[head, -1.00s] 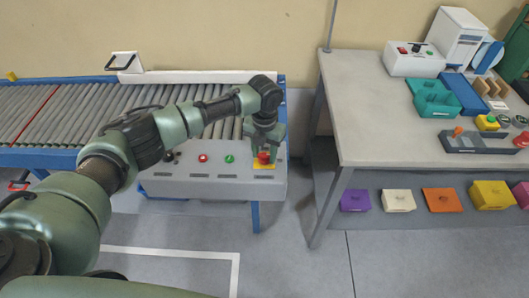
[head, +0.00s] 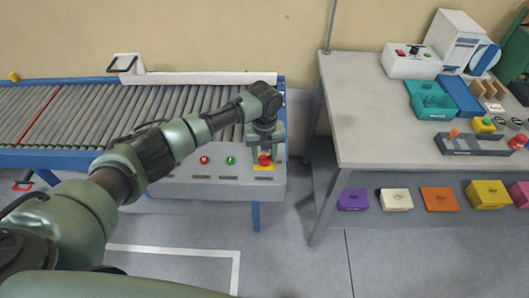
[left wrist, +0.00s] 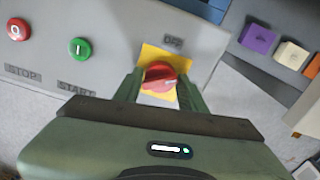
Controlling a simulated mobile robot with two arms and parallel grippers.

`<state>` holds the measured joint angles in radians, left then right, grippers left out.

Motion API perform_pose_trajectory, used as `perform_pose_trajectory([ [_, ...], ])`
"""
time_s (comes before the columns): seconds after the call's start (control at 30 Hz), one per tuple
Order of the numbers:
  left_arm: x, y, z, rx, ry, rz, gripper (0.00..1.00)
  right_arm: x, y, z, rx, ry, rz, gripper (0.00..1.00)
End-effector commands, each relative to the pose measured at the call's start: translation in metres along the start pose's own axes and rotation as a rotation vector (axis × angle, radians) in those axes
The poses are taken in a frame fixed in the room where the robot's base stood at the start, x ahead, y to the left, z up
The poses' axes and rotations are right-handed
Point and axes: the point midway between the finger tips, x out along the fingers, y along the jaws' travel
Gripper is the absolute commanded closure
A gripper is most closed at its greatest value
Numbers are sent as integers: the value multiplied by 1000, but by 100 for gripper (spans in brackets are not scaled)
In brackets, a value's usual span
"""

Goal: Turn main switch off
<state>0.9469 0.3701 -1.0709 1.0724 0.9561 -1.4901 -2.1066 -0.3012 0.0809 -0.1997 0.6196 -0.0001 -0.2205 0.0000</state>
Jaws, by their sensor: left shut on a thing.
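The main switch is a red rotary knob (head: 264,160) on a yellow plate (head: 263,168) at the right end of the grey control panel (head: 215,181). In the left wrist view the red knob (left wrist: 160,76) sits between my two green fingers, with its ridge running nearly crosswise. A label above it reads OFF. My left gripper (head: 265,157) reaches down onto the knob and is shut on it; it also shows in the left wrist view (left wrist: 162,88). My right gripper is not in view.
A red stop button (head: 204,160) and a green start button (head: 230,160) sit left of the switch. The roller conveyor (head: 90,115) lies behind the panel. A grey workbench (head: 370,130) with trays stands to the right, above several coloured boxes.

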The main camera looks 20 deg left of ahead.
Motion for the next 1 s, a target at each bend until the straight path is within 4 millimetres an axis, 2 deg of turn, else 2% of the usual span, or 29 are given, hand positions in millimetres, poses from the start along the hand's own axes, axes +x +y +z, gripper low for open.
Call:
perform_pose_trajectory([
  [0.7,-4,0,2,-675,-4,-2,100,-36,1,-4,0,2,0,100],
  [1.0,-4,0,2,-888,-5,-3,100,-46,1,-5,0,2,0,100],
])
